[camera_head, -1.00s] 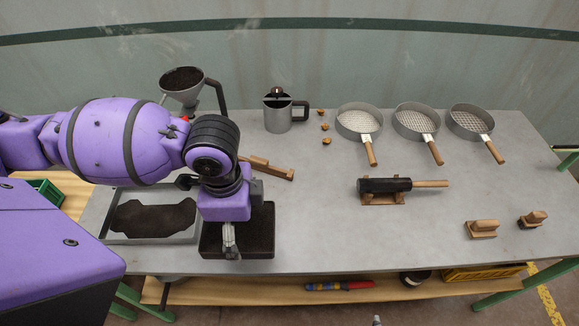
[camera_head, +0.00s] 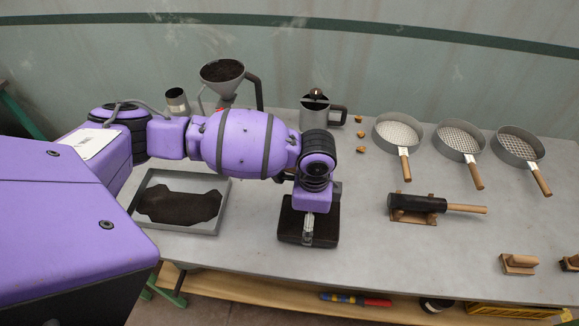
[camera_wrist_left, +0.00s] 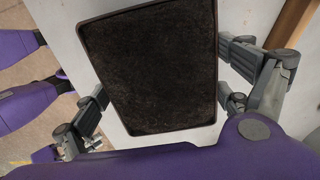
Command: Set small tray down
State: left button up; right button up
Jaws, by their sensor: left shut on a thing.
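The small tray (camera_head: 328,243) is a dark, shallow tray with dark granular fill. It is at the front part of the grey table, right of the big tray. It also fills the middle of the left wrist view, where its rim (camera_wrist_left: 214,60) shows. My left gripper (camera_head: 309,228) points down over the small tray and is shut on it. Finger parts show on both sides of the tray in the wrist view. I cannot tell whether the tray's underside touches the table. My right gripper is not in view.
A big grey-rimmed tray (camera_head: 226,190) with dark material lies to the left. A jug (camera_head: 314,114), a funnel (camera_head: 222,72) and sieves (camera_head: 399,132) stand behind. The table between the small tray and the hammer is clear.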

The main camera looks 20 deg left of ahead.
pick_arm(q)
jog(key=shift+f, duration=0.75)
jog(key=o, duration=1.1)
jog(key=shift+f, duration=0.15)
